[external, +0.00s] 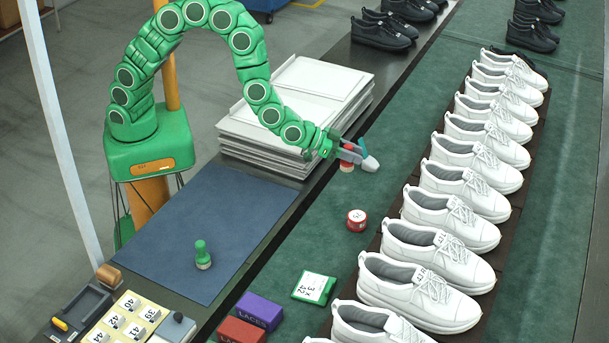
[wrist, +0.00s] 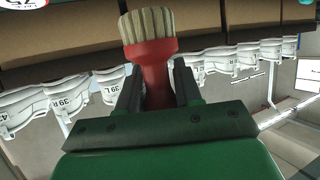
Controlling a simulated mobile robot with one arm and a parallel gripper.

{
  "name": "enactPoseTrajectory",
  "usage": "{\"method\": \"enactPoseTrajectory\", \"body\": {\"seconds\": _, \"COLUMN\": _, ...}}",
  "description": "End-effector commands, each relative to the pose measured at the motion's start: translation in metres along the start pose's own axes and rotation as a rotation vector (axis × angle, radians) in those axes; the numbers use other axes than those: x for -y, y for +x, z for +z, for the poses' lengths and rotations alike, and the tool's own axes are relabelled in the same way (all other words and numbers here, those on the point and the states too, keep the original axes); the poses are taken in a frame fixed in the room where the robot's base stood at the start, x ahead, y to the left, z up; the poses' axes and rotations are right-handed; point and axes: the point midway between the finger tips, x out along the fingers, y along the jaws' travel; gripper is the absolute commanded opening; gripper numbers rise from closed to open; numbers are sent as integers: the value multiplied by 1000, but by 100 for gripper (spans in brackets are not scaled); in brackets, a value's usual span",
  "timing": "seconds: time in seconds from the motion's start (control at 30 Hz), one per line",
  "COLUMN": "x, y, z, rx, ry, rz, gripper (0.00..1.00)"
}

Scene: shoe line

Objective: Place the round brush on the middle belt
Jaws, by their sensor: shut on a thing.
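My gripper (external: 362,156) is shut on a red brush (external: 346,160). In the wrist view the brush (wrist: 152,62) sits between the two dark fingers (wrist: 155,88), its pale bristles pointing away from my palm. In the external view the bristles point down, over the green belt (external: 318,236) by the tray stack. I cannot tell whether they touch the belt. A small green brush or dauber (external: 202,254) stands upright on the blue mat (external: 190,225). A long row of white shoes (external: 440,250) stands on a dark strip, with more green surface to its right.
A stack of white trays (external: 290,105) stands left of my gripper. A red round tin (external: 357,220), a green card packet (external: 314,288) and purple and red lace boxes (external: 258,311) lie nearer. Black shoes (external: 381,33) stand far back. Green belt around the tin is clear.

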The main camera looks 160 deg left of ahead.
Motion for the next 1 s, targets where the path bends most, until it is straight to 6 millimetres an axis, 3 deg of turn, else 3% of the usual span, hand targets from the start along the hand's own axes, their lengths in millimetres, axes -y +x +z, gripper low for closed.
{"method": "enactPoseTrajectory", "body": {"seconds": 0.3, "x": 0, "y": 17, "z": 40, "rx": 0, "ry": 1, "rz": 0, "gripper": 4}}
{"method": "enactPoseTrajectory", "body": {"seconds": 0.67, "x": 0, "y": 23, "z": 55, "rx": 1, "ry": 1, "rz": 0, "gripper": 4}}
{"method": "enactPoseTrajectory", "body": {"seconds": 1.0, "x": 0, "y": 36, "z": 85, "rx": -2, "ry": 0, "rz": -1, "gripper": 4}}
